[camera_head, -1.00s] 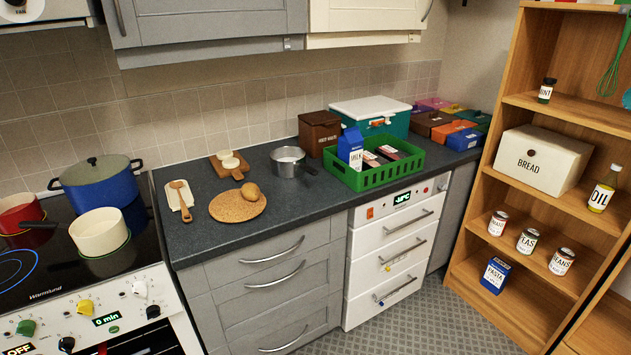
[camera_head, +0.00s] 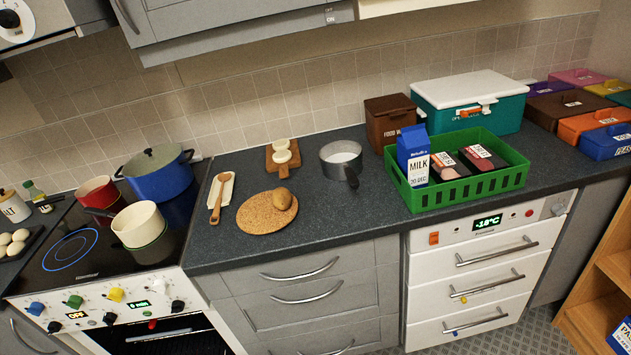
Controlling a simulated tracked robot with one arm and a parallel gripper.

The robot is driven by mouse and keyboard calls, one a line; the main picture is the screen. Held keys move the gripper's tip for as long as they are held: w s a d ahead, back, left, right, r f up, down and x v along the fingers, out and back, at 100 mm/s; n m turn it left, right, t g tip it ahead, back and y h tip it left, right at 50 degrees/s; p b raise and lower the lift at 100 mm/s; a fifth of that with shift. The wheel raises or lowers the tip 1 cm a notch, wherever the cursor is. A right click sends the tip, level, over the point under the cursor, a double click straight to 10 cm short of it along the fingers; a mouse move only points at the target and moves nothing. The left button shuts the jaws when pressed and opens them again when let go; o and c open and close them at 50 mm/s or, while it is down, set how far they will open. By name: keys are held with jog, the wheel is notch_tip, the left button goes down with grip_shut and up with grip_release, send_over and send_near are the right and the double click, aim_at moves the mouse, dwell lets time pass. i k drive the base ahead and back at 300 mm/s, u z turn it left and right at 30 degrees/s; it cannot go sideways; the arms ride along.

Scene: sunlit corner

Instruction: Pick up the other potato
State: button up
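One potato (camera_head: 281,199) lies on the round cork mat (camera_head: 258,216) on the dark counter, near the mat's upper right edge. I see only this one potato. My gripper does not show in the view.
A grey saucepan (camera_head: 341,158) stands to the right, then a green crate (camera_head: 457,190) with a milk carton (camera_head: 412,157). The hob (camera_head: 85,241) with pots is left. Counter front is clear.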

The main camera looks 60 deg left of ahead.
aim_at(281, 196)
jog(key=u, duration=0.5)
jog(key=i, duration=1.15)
jog(key=u, duration=0.8)
